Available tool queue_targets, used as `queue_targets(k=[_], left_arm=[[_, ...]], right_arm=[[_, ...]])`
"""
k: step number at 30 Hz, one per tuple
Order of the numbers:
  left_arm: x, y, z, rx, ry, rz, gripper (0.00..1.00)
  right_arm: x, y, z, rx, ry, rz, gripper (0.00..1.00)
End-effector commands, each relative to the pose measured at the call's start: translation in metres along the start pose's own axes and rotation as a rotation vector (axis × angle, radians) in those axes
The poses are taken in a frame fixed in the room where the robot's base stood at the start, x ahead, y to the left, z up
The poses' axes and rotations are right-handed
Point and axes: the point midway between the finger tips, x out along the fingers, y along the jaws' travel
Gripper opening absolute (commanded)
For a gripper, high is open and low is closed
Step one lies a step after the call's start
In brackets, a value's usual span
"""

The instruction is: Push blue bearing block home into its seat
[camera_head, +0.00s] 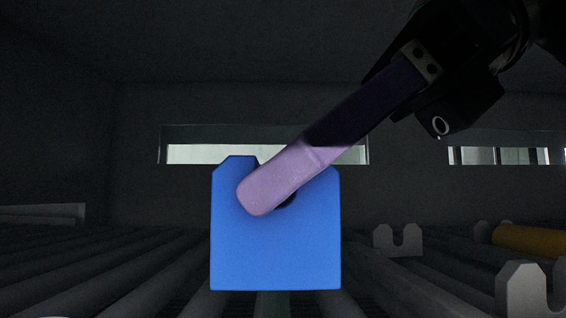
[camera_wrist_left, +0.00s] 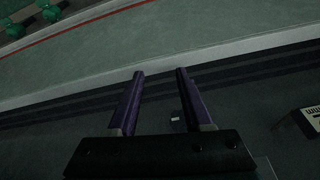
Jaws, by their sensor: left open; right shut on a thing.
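The blue bearing block (camera_head: 300,255) is large and close in the middle of the head view, upright, with its flat face toward me and a notch in its top edge. My right gripper (camera_head: 262,192) comes in from the upper right. Its pale purple finger lies slantwise across the upper face and notch, and the gripper is shut on the block. The other finger is hidden. What lies behind and beneath the block is mostly hidden, and I cannot make out its seat. My left gripper (camera_wrist_left: 160,72) shows in the left wrist view, open and empty, above a dark floor.
Grey rollers (camera_head: 150,285) run on both sides of the block. Notched grey blocks (camera_head: 383,242) stand at the right, another (camera_head: 511,290) nearer, beside a yellow cylinder (camera_head: 530,241). A dark wall with bright slots closes the back. Green objects (camera_wrist_left: 48,12) show in the left wrist view.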

Motion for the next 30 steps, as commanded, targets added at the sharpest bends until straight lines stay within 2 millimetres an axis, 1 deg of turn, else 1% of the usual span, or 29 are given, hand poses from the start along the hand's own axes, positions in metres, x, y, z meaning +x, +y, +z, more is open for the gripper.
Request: queue_targets(k=[8,30], left_arm=[[0.002,0.001,0.000,-0.003,0.001,0.002,0.50],[0.015,-0.001,0.004,0.005,0.007,-0.004,0.50]], right_arm=[[0.002,0.000,-0.002,0.000,0.000,0.000,0.00],[0.012,0.000,-0.015,0.000,0.000,-0.001,0.00]])
